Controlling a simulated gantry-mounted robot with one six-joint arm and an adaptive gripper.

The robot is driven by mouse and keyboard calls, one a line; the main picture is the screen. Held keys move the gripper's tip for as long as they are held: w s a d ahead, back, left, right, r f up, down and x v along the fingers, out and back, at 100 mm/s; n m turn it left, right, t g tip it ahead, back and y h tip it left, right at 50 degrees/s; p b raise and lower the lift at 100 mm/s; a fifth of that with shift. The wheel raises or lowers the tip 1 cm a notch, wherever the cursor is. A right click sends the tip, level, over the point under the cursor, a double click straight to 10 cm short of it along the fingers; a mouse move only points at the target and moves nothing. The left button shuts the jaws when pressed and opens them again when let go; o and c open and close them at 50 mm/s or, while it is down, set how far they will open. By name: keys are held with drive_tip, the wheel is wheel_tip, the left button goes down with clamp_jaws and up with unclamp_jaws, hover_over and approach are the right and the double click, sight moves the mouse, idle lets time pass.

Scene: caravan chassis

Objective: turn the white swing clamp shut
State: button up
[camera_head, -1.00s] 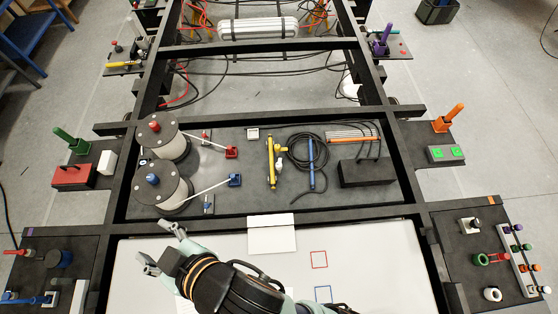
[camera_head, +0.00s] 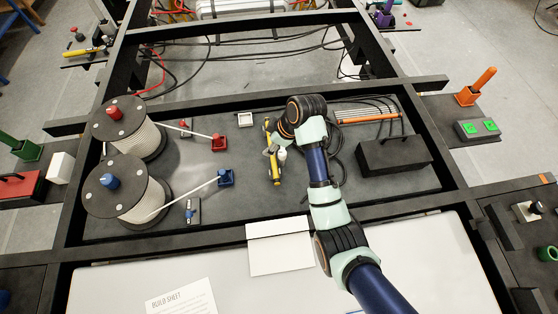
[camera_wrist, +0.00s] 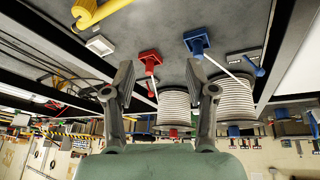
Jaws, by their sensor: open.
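I cannot identify the white swing clamp for certain. A small white part (camera_head: 282,155) lies beside a yellow bar (camera_head: 276,172) on the dark deck; its shape is too small to read. The yellow bar also shows at the top left of the wrist view (camera_wrist: 103,13). My gripper (camera_head: 271,143) is over the yellow bar, partly hidden by my wrist. In the wrist view my gripper (camera_wrist: 160,88) has its fingers apart with nothing between them. The view past the fingers faces the cable spools.
Two cable spools (camera_head: 128,186) stand at the left, with a red block (camera_head: 219,143) and a blue block (camera_head: 226,178) at their cable ends. A white square piece (camera_head: 246,119) lies at the back. A black box (camera_head: 394,155) sits right. A white flap (camera_head: 280,252) lies in front.

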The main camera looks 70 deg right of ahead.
drive_tip(key=b, duration=0.2)
approach(282, 152)
drive_tip(key=x, duration=0.3)
drive_tip(key=shift+y, duration=0.4)
drive_tip(key=b+x, duration=0.2)
drive_tip(key=x, duration=0.5)
drive_tip(key=shift+s+d, duration=0.1)
drive_tip(key=shift+d, duration=0.15)
clamp_jaws()
